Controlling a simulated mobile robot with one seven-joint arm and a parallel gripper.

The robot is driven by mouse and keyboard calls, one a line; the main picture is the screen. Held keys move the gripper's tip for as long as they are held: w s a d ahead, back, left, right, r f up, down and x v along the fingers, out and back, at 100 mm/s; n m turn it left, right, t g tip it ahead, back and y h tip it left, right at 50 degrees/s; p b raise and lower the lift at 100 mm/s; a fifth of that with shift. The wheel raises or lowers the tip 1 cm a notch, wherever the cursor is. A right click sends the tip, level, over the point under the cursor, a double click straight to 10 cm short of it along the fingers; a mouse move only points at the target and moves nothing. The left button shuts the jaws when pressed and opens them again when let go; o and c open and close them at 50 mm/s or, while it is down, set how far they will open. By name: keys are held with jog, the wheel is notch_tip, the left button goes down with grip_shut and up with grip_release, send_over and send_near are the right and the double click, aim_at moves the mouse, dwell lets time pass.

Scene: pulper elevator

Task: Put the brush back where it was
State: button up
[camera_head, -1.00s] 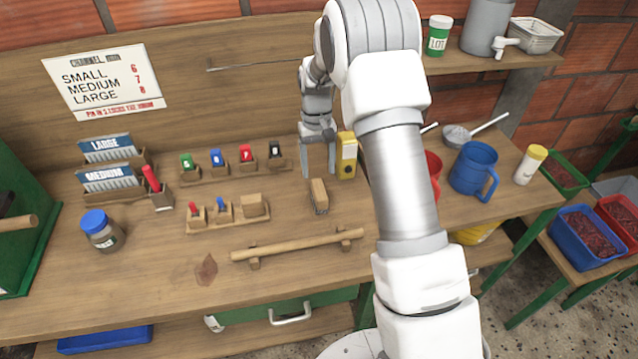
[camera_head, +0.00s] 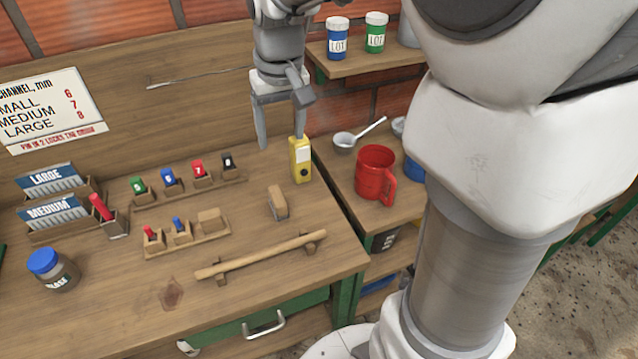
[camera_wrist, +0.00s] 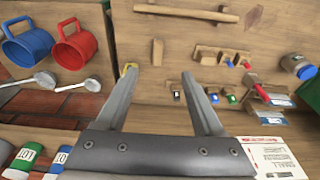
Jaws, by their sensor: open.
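The likely brush (camera_head: 277,202) is a small wooden block with a darker underside, lying alone on the workbench (camera_head: 300,290) right of the small-tool rack. It also shows in the wrist view (camera_wrist: 157,52), just beyond the gap between the fingertips. My gripper (camera_head: 281,140) is open and empty, its fingers pointing down above the back of the bench, behind the brush and apart from it. In the wrist view my gripper (camera_wrist: 158,73) has its fingers wide apart. Bristles are too small to make out.
A yellow device (camera_head: 300,160) stands close to the right fingertip. A wooden rack (camera_head: 187,240) holds small red and blue pieces and a wooden block. A wooden bar (camera_head: 262,255) lies in front. A red mug (camera_head: 375,175) stands right. Bench around the brush is clear.

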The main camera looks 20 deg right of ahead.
jog(key=s+r+t, duration=0.2)
jog(key=s+t, duration=0.1)
jog(key=s, duration=1.5)
jog(key=shift+r+t, duration=0.25)
jog(key=shift+t, duration=0.05)
jog(key=c, duration=0.3)
jog(key=shift+a, duration=0.15)
